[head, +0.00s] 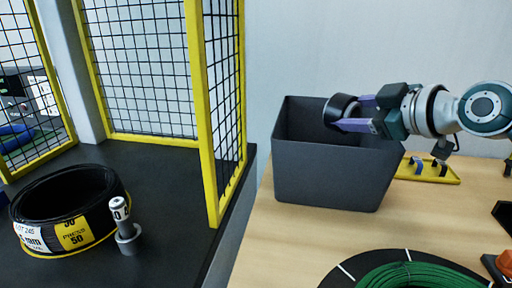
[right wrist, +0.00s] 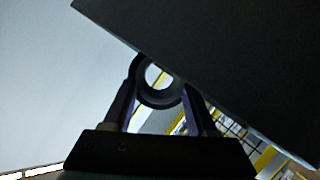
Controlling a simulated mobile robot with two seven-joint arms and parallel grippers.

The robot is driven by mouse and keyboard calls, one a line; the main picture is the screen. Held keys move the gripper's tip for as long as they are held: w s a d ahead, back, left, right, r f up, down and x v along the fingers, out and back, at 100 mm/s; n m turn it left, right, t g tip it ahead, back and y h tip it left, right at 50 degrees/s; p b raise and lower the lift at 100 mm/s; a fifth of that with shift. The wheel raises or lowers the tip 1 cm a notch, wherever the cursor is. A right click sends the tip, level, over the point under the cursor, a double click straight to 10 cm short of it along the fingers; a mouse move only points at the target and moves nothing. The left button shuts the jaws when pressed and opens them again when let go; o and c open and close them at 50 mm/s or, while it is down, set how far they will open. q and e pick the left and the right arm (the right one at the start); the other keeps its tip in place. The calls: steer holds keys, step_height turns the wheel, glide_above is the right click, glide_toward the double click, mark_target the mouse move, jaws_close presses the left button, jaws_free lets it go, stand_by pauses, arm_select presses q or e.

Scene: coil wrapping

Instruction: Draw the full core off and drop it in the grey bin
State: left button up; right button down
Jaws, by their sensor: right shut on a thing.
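My right gripper (head: 352,113) comes in from the right in the head view, with purple fingers shut on the core (head: 341,107), a short dark ring. The ring also shows between the fingers in the right wrist view (right wrist: 158,98). The grey bin (head: 330,172) stands on the wooden table, and in the head view the gripper and core overlap its right part near the rim. In the right wrist view a dark surface, likely the bin wall (right wrist: 230,70), fills the upper right. My left gripper is not in view.
A yellow tray (head: 440,177) with small parts lies right of the bin. A green coil on a dark disc (head: 420,275) is at the front. A black coil (head: 65,210) and a grey post (head: 127,238) are at left, near a yellow mesh guard (head: 207,140).

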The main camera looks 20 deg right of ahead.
steer(key=shift+c, duration=0.6)
jaws_free()
steer(key=shift+s, duration=0.1)
steer(key=shift+s+r, duration=0.15)
steer(key=shift+s, duration=0.1)
steer(key=p+v, duration=0.2)
steer(key=v, duration=0.7)
steer(key=shift+s, duration=0.1)
